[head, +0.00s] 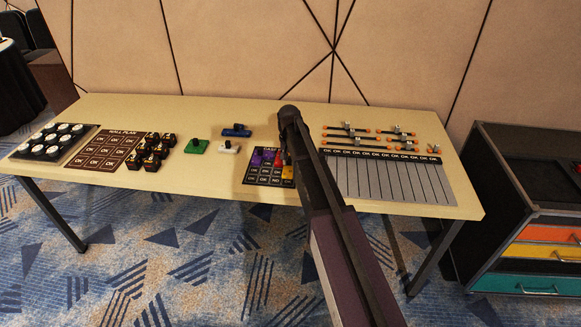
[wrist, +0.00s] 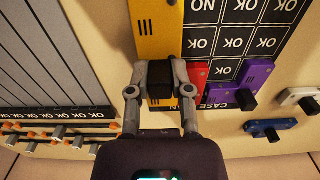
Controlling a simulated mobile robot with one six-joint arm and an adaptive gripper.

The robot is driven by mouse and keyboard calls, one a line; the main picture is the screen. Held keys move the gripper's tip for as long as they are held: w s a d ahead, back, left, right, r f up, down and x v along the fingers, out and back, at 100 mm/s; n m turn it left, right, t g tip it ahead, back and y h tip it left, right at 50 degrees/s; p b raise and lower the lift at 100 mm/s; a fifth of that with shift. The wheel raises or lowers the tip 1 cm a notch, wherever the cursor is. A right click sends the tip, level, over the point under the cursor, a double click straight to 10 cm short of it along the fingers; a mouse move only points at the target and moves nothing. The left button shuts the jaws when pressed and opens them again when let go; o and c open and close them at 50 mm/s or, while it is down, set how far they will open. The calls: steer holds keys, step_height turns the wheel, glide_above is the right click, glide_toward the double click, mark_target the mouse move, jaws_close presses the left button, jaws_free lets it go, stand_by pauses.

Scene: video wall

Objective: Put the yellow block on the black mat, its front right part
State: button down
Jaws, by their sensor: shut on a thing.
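The yellow block (wrist: 150,42) has slots at both ends and a black knob. My gripper (wrist: 160,88) is shut on this knob in the wrist view, one finger on each side. The black mat (wrist: 224,70), a grid of OK and NO cells, lies under and beside the block. In the head view the yellow block (head: 288,172) is over the right side of the black mat (head: 263,180), its front end near the front right part. My arm hides part of it there. I cannot tell whether the block touches the mat.
A red block (wrist: 198,76) is right beside the yellow block, and a purple block (wrist: 252,77) stands further along the mat. Blue (head: 236,131), white (head: 229,148) and green (head: 196,147) blocks stand left of the mat. A striped grey panel (head: 385,180) lies to the right.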

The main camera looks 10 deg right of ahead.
mark_target(289, 166)
steer(key=shift+w+d+f, duration=0.15)
steer(key=shift+w+f, duration=0.15)
steer(key=shift+w, duration=0.1)
steer(key=shift+s+f+b, duration=0.1)
steer(key=shift+f+b, duration=1.45)
steer(key=shift+b, duration=0.2)
steer(key=shift+f, duration=0.1)
steer(key=c, duration=0.5)
jaws_free()
steer(key=shift+c, duration=0.2)
step_height(289, 166, up, 12)
steer(key=p, duration=1.2)
steer(key=shift+s, duration=0.1)
steer(key=s+n, duration=0.3)
steer(key=s, duration=2.5)
steer(key=shift+s+d+n, duration=0.15)
steer(key=shift+s+n, duration=0.15)
steer(key=shift+s, duration=0.1)
